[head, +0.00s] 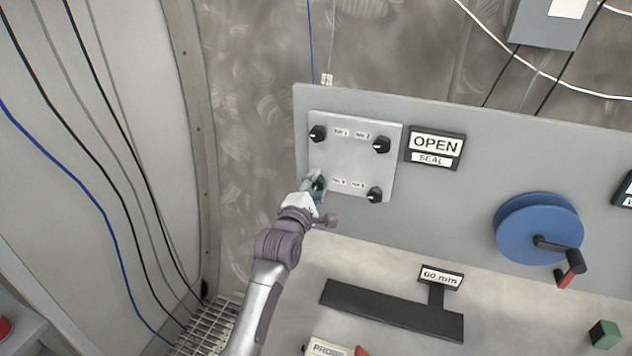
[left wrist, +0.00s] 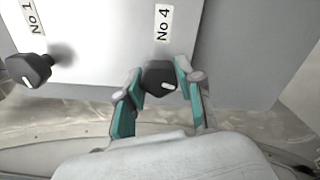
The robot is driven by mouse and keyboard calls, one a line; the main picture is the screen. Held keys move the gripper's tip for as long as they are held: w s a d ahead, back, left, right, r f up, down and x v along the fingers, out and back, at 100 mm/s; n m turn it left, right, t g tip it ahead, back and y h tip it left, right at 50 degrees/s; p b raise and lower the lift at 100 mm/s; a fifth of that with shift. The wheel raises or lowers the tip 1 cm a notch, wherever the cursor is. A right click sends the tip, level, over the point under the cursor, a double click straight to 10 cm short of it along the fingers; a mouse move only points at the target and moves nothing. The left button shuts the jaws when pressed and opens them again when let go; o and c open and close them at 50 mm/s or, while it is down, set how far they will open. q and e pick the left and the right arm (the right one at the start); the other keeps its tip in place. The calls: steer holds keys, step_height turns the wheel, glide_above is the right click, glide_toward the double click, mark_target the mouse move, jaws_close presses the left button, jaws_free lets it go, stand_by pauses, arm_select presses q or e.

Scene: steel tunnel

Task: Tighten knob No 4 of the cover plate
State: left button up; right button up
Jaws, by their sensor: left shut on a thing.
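The cover plate (head: 348,152) is a light grey square on the larger grey panel, with black knobs near its corners. Knob No 4 (left wrist: 160,76) is black with a white mark and sits below its "No 4" label (left wrist: 163,22) in the left wrist view. My left gripper (left wrist: 159,80) has its teal-padded fingers on both sides of this knob and is shut on it. In the head view my left gripper (head: 318,187) is at the plate's lower left corner and mostly hides the knob. Knob No 1 (left wrist: 30,70) also shows in the left wrist view. My right gripper is out of view.
The other knobs are at upper left (head: 318,133), upper right (head: 381,145) and lower right (head: 375,195). An "OPEN SEAL" sign (head: 435,147) is right of the plate. A blue wheel with a crank (head: 528,228) is farther right. A black bracket (head: 390,308) lies below.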

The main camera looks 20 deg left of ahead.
arm_select(q)
steer(key=m+p, duration=0.2)
steer(key=m, duration=0.4)
steer(key=shift+r, duration=0.1)
steer(key=m, duration=0.3)
steer(key=shift+m+p, duration=0.4)
steer(key=shift+m, duration=1.6)
steer(key=shift+p, duration=0.3)
steer(key=o, duration=1.2)
steer(key=shift+c, duration=0.2)
steer(key=shift+s, duration=0.1)
steer(key=s, duration=1.1)
steer(key=shift+s+a, duration=0.15)
steer(key=shift+s, duration=0.25)
